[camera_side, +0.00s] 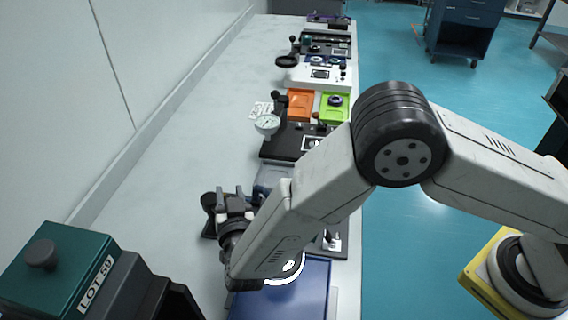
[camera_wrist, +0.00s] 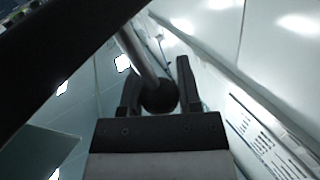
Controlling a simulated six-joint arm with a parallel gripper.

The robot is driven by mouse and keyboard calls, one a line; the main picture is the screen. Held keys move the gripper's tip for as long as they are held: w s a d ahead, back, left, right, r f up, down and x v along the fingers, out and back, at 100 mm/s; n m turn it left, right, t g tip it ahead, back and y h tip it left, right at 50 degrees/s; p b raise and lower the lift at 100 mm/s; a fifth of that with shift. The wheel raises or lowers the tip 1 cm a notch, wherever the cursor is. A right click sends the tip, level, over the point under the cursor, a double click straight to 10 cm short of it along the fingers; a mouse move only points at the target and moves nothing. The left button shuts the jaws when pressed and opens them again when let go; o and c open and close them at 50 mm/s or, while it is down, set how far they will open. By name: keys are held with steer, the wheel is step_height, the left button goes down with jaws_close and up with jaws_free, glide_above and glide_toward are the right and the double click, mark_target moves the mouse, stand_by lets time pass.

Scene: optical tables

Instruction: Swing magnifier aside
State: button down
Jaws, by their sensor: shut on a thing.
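In the wrist view, my gripper (camera_wrist: 158,82) has its two fingers on either side of a dark round knob (camera_wrist: 158,97) on a grey rod and is shut on it. The rod runs up and left toward a wide dark bar (camera_wrist: 60,60). A bright white ring (camera_side: 297,269), which looks like the magnifier's lens rim, shows partly below my forearm. My arm hides the rest of it and the held knob.
A blue mat (camera_side: 300,295) lies at the front of the bench. A teal box marked LOT 59 (camera_side: 60,275) stands front left. A dial gauge (camera_side: 267,123), an orange tray (camera_side: 300,104) and a green tray (camera_side: 334,108) stand farther back. The bench's left side (camera_side: 165,160) is clear.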

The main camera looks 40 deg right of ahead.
steer(key=shift+s+a+m+g+h, duration=0.1)
steer(key=shift+a+m+g+h, duration=0.3)
steer(key=shift+m+h, duration=0.3)
steer(key=shift+s+a+m+g+h, duration=0.1)
steer(key=shift+a+m+g+h, duration=0.35)
steer(key=shift+h, duration=0.45)
steer(key=shift+s+a+m+g+h, duration=0.1)
steer(key=shift+a+m+g+h, duration=0.15)
steer(key=shift+m+g+h, duration=0.45)
steer(key=shift+a+h, duration=0.1)
steer(key=shift+h, duration=0.3)
steer(key=shift+c, duration=1.5)
jaws_free()
